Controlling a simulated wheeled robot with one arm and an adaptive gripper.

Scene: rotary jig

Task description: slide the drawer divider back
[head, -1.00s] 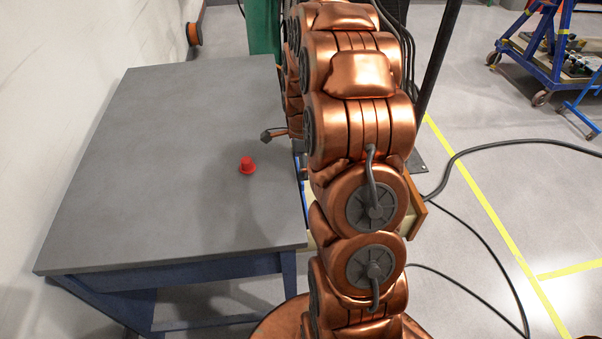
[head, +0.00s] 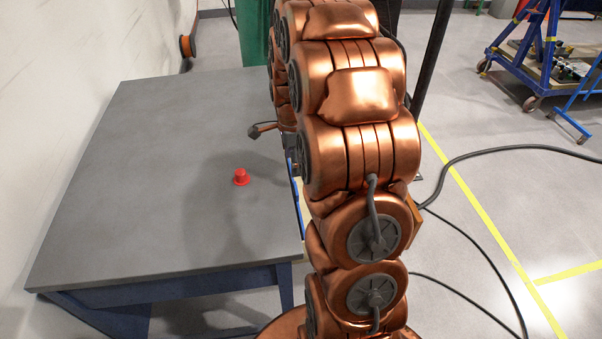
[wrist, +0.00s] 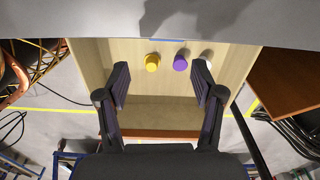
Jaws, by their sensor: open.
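The open drawer (wrist: 105,60), pale wood, fills the middle of the wrist view below the grey table edge. A cross panel (wrist: 160,112) spans it near the brown drawer front (wrist: 160,134); it looks like the divider, but I cannot tell it surely from the front's inner face. A yellow cylinder (wrist: 152,62), a purple one (wrist: 180,63) and a white one (wrist: 206,64) stand in the drawer, the white partly behind a finger. My gripper (wrist: 160,82) is open and empty, its fingers over the drawer on either side. In the head view my arm hides most of the drawer.
The grey table (head: 130,170) bears a small red knobbed piece (head: 241,177); the rest of its visible top is clear. A dark post (head: 432,65) stands right of my arm. A blue wheeled frame (head: 530,60) and black cables lie on the floor at right.

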